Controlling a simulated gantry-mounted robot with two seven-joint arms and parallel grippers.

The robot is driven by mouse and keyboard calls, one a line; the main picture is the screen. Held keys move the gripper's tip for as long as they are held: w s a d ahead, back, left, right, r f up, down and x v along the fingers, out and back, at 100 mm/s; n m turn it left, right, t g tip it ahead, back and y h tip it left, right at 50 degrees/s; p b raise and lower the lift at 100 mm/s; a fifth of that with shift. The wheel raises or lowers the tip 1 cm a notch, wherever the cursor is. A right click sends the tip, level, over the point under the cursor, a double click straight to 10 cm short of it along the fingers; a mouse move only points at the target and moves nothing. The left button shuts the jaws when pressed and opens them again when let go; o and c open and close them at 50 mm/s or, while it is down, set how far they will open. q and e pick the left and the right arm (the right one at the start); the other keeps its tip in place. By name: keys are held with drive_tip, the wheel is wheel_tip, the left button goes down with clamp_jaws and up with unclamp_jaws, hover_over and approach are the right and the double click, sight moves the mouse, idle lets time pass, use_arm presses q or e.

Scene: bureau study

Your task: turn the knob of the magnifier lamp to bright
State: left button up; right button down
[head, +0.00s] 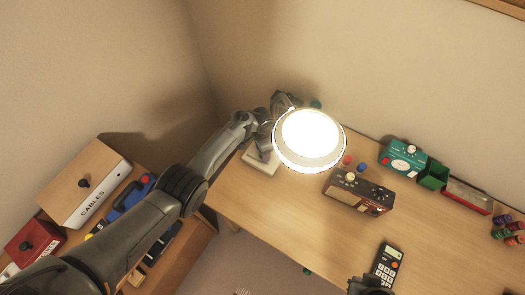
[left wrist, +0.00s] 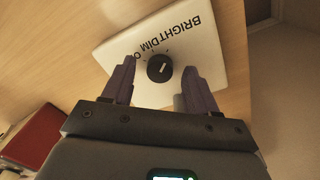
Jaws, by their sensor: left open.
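The magnifier lamp's round head (head: 310,138) glows white in the head view. Its pale base (head: 260,163) stands on the desk at the left, partly hidden by my left arm. In the left wrist view the white base (left wrist: 110,50) carries a black knob (left wrist: 158,69) with a short white pointer mark. The words BRIGHT and DIM are printed beside the knob; a further word is cut off by a finger. My left gripper (left wrist: 160,74) is open, one finger on each side of the knob, with visible gaps. My right gripper (head: 370,287) shows only partly at the bottom edge; its jaws are unclear.
A dark box with knobs (head: 358,190) stands right of the lamp. A teal device (head: 403,158), green bin (head: 433,175) and red-fronted tray (head: 467,197) line the wall. A calculator-like device (head: 388,262) lies near the front. A CABLES box (head: 84,182) stands left.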

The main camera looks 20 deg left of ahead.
use_arm(q)
wheel_tip(320, 180, up, 5)
drive_tip(key=shift+w+r+p, duration=0.1)
drive_tip(key=shift+p, duration=0.75)
drive_tip(key=shift+a+r, duration=0.1)
drive_tip(key=shift+r, duration=0.7)
